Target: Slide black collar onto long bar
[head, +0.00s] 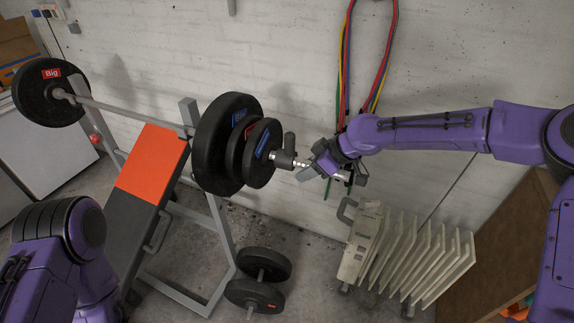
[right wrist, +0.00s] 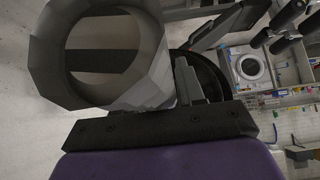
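The black collar (head: 284,158), with a short handle standing up, sits around the right end of the long bar (head: 105,105), just outside the weight plates. A bit of silvery bar shows to its right. My right gripper (head: 312,167) is at this bar end, right of the collar, one grey finger angled below the bar. Whether its fingers touch the collar is unclear. In the right wrist view, a large hollow grey ring (right wrist: 155,60) fills the upper left and hides part of the fingers; one finger (right wrist: 187,80) shows beside it. My left gripper is out of view.
Black plates (head: 222,145) are loaded on the bar, which rests on a rack over an orange and black bench (head: 150,165). A white radiator (head: 360,245) stands below my right arm, and coloured straps (head: 345,60) hang on the brick wall.

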